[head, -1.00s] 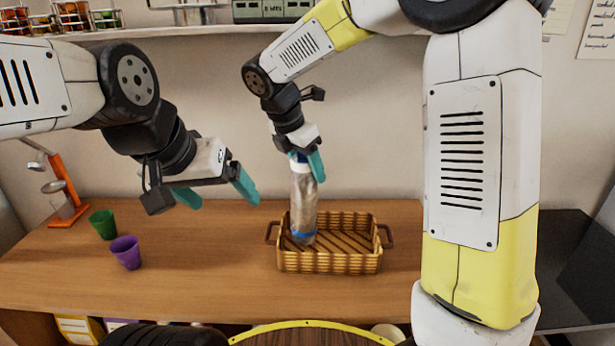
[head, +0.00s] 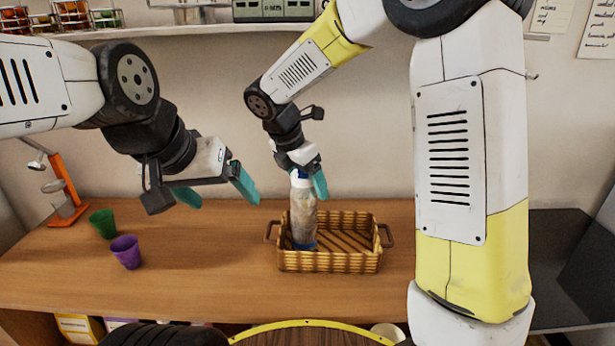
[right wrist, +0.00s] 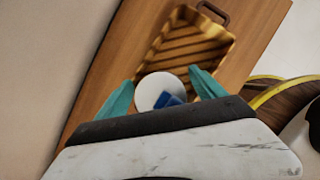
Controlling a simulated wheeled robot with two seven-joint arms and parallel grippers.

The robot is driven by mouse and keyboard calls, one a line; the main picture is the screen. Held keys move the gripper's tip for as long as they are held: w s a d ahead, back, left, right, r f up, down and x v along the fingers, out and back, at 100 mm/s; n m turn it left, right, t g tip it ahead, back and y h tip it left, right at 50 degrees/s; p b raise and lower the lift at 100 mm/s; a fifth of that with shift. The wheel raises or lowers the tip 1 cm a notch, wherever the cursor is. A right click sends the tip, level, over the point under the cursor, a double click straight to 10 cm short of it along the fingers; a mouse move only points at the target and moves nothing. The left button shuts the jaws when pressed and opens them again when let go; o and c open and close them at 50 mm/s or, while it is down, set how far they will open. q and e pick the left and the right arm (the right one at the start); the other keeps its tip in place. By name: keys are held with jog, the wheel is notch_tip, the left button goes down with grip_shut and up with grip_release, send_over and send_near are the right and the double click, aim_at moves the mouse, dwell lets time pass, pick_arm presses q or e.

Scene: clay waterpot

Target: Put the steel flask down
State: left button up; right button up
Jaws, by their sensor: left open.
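In the right wrist view the round white top (right wrist: 160,90) lies between the teal fingers. My left gripper (head: 216,192) is open and empty, above the table left of the basket.
A green cup (head: 103,224) and a purple cup (head: 127,252) stand on the wooden table (head: 210,270) at the left. An orange stand (head: 67,190) is behind them. A shelf with jars (head: 72,15) runs along the wall. The table between the purple cup and basket is clear.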

jog(key=v, duration=1.2)
jog(key=s+d+f+m+t+y, duration=0.1)
jog(key=s+d+m+t+y, duration=0.2)
jog(key=s+d+m, duration=1.4)
jog(key=m+y, duration=0.2)
jog(key=m, duration=0.6)
jog(key=shift+f+m, duration=0.2)
jog(key=shift+m, duration=0.2)
jog(key=shift+s+d, duration=0.1)
jog(key=shift+d, duration=0.05)
